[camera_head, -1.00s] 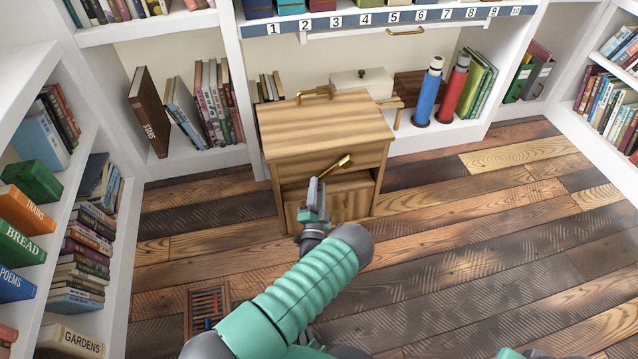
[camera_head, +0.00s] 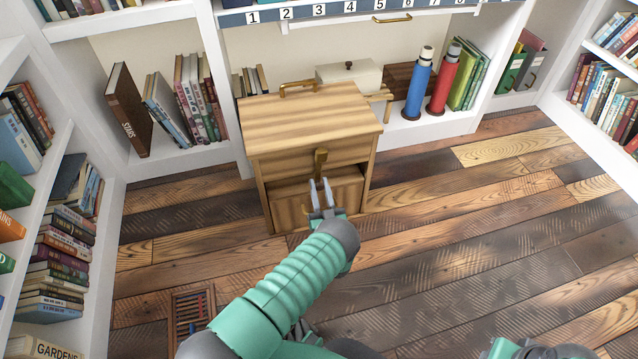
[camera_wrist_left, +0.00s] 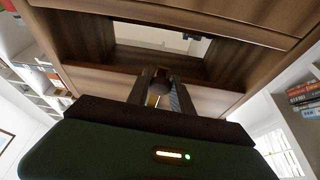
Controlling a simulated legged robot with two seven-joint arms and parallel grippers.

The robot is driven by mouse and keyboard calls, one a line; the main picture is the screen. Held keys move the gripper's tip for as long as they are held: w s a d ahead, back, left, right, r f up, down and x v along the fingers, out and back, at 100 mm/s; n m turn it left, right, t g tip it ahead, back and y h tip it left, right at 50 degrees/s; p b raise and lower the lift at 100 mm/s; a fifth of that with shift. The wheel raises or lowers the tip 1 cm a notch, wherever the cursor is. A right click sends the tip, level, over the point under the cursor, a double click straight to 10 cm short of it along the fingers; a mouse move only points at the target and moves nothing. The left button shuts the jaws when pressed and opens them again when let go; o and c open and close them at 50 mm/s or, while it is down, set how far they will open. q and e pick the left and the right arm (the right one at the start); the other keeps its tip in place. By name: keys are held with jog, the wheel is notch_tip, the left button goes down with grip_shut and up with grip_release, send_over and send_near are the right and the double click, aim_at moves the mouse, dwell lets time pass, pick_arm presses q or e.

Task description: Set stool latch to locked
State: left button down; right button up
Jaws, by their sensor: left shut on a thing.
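The wooden stool (camera_head: 312,110) stands on the plank floor, its front toward me. It has a brass handle on top and an open shelf space below. The brass latch (camera_head: 321,158) is on its front and now stands about upright in the picture. My left gripper (camera_head: 321,186) is at the latch's lower end, its two fingers closed around it. In the left wrist view the fingers (camera_wrist_left: 160,88) have a brass piece between them, under the stool's wooden frame (camera_wrist_left: 225,75). The fingers partly hide the latch.
White bookshelves (camera_head: 75,120) line the left side and the back. A blue flask (camera_head: 418,85) and a red flask (camera_head: 445,82) stand on the low shelf behind right. The floor to the right is clear.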

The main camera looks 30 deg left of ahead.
pick_arm(q)
jog(key=shift+w+d+f+n+g, duration=0.2)
jog(key=shift+n+g, duration=0.2)
jog(key=shift+n, duration=0.3)
pick_arm(e)
jog(key=shift+w+r, duration=0.1)
jog(key=shift+w, duration=0.4)
pick_arm(q)
jog(key=shift+r, duration=0.1)
jog(key=c, duration=1.1)
grip_release()
jog(key=shift+w, duration=0.1)
jog(key=shift+c, duration=0.2)
jog(key=v, duration=1.7)
jog(key=shift+f, duration=0.25)
pick_arm(e)
jog(key=shift+r, duration=0.2)
pick_arm(q)
jog(key=shift+w, duration=0.15)
